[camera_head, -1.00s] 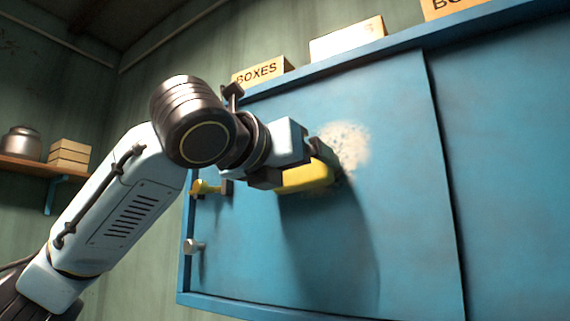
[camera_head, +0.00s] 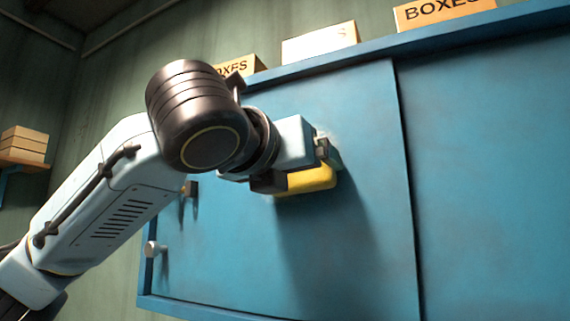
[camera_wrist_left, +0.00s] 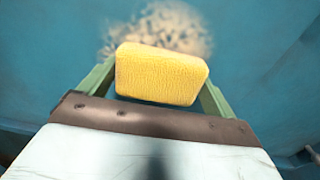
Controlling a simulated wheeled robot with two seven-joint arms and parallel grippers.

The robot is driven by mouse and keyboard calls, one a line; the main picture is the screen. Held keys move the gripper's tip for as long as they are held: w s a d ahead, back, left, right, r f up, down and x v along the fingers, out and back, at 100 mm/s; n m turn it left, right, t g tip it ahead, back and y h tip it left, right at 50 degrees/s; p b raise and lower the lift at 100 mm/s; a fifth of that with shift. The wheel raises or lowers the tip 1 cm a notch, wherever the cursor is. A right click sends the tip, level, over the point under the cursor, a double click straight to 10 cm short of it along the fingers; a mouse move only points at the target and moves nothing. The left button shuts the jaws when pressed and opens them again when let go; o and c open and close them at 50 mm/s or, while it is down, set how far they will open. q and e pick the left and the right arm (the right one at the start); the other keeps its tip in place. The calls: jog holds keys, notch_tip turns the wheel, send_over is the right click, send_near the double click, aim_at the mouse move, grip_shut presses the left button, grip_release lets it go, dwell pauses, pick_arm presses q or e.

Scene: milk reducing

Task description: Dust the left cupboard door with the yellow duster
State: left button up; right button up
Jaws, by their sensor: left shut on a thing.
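My left gripper (camera_head: 318,160) is shut on the yellow duster (camera_head: 308,181) in front of the left cupboard door (camera_head: 345,115). The yellow duster also shows between the fingers in the left wrist view (camera_wrist_left: 160,75). A pale dusty patch (camera_wrist_left: 160,28) lies on the blue door just beyond the duster in the wrist view. In the head view the arm and gripper hide most of that patch. I cannot tell whether the duster touches the door. My right gripper is not in view.
Boxes stand on top of the cupboard, one labelled BOXES (camera_head: 440,12) and a pale one (camera_head: 320,42). A round metal knob (camera_head: 152,249) is at the door's lower left. A wall shelf with stacked boxes (camera_head: 24,144) is at far left.

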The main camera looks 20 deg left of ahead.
aim_at(342, 146)
pick_arm(q)
jog(key=shift+s+d+r+p, duration=0.15)
jog(key=shift+d+r+p, duration=0.15)
jog(key=shift+d+p, duration=0.45)
jog(key=shift+s+d+r+p, duration=0.1)
jog(key=shift+d+r+p, duration=0.2)
jog(key=shift+d, duration=0.85)
jog(key=shift+s+d+r+p, duration=0.2)
jog(key=shift+d+p, duration=0.35)
jog(key=shift+d, duration=0.4)
jog(key=shift+w+a, duration=0.15)
jog(key=shift+a, duration=0.3)
jog(key=shift+w+a, duration=0.9)
jog(key=shift+a, duration=5.45)
jog(key=shift+s+d+r, duration=0.25)
jog(key=shift+s+d, duration=0.1)
jog(key=shift+d, duration=1.95)
jog(key=shift+s+d+r, duration=0.3)
jog(key=shift+d, duration=2)
jog(key=shift+s+d+r, duration=0.25)
jog(key=shift+s+d, duration=0.1)
jog(key=shift+d, duration=1.95)
